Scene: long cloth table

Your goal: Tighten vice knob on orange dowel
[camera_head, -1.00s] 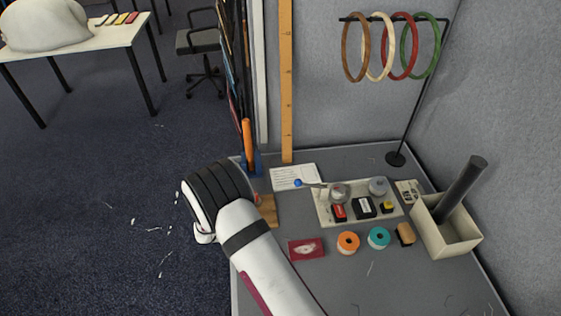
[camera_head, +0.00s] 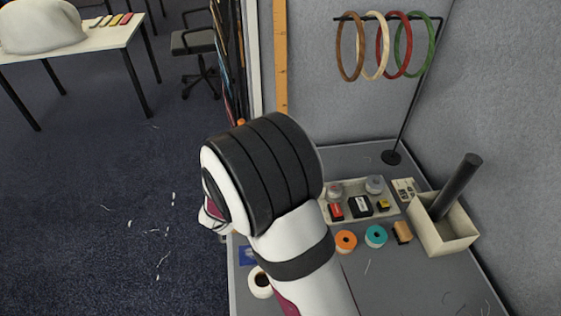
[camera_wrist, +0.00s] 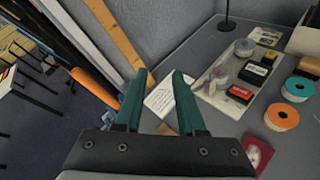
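The orange dowel (camera_wrist: 95,84) shows in the wrist view to the left of my gripper's left finger. In the head view only its tip (camera_head: 241,121) shows above my arm. The vice and its knob cannot be made out now; my arm covers that area in the head view. My gripper (camera_wrist: 159,73) is open, with its two green fingers apart and nothing seen between them. A white paper with writing (camera_wrist: 165,94) lies on the table beyond the fingers.
A tray (camera_wrist: 216,72) with small boxes and tape rolls lies right of the fingers. An orange roll (camera_head: 345,241), a teal roll (camera_head: 376,236) and a box with a dark cylinder (camera_head: 445,232) stand on the right. A ring stand (camera_head: 391,157) is behind. A white roll (camera_head: 261,284) lies near the front.

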